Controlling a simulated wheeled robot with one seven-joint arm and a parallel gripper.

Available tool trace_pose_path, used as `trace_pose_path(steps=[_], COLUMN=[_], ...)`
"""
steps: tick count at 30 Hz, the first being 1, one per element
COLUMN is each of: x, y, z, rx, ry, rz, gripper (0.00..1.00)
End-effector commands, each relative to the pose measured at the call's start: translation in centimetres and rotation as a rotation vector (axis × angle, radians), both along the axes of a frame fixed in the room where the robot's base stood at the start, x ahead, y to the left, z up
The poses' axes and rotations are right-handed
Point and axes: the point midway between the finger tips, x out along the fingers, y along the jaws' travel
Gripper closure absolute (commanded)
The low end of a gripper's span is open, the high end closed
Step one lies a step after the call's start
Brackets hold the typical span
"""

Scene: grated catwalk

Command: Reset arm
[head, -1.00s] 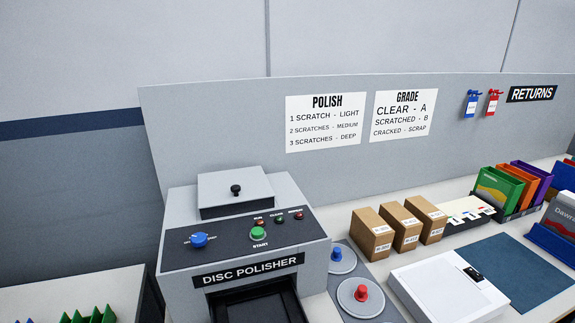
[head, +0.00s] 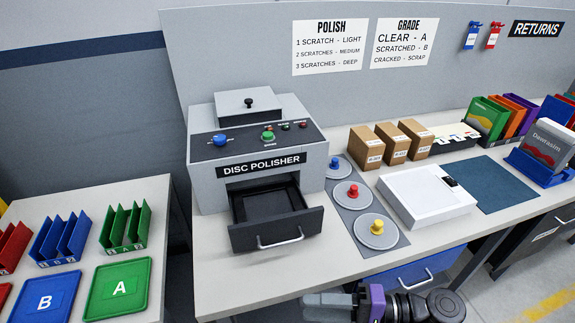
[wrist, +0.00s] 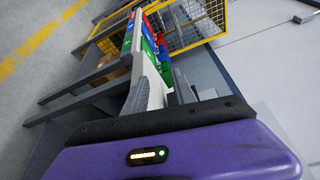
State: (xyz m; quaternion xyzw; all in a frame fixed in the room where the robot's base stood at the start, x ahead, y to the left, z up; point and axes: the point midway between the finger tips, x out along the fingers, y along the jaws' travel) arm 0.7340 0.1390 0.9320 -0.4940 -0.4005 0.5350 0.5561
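My gripper (head: 338,304) shows at the bottom edge of the head view, low in front of the workbench (head: 235,285). Its purple body also fills the bottom of the wrist view. Only short grey parts stick out beyond the body there, and I cannot tell the gap between the fingers. I see nothing clearly held. My arm comes in from the lower right, folded low.
The disc polisher (head: 258,165) has its drawer (head: 277,223) pulled out. Discs with coloured knobs (head: 375,232) and a white scale-like box (head: 425,196) lie right of it. A side table at left holds green (head: 118,290) and blue (head: 45,297) trays. Floor shows at lower right.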

Motion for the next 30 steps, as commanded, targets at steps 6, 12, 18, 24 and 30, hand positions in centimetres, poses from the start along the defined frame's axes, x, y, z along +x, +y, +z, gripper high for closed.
trace_pose_path(steps=[6, 12, 18, 24, 30], x=[-0.8, -1.7, -3.6, -7.3, -12.8], y=[0.3, 0.3, -0.1, -1.9, -6.0], z=[-2.4, -5.2, -9.1, -14.1, -17.2], rx=[-0.057, -0.131, -0.250, -0.452, -0.736], ry=[0.018, 0.032, 0.040, 0.019, -0.088], rz=[-0.061, -0.133, -0.238, -0.386, -0.551], gripper=[0.68, 0.68, 0.68, 0.68, 0.68])
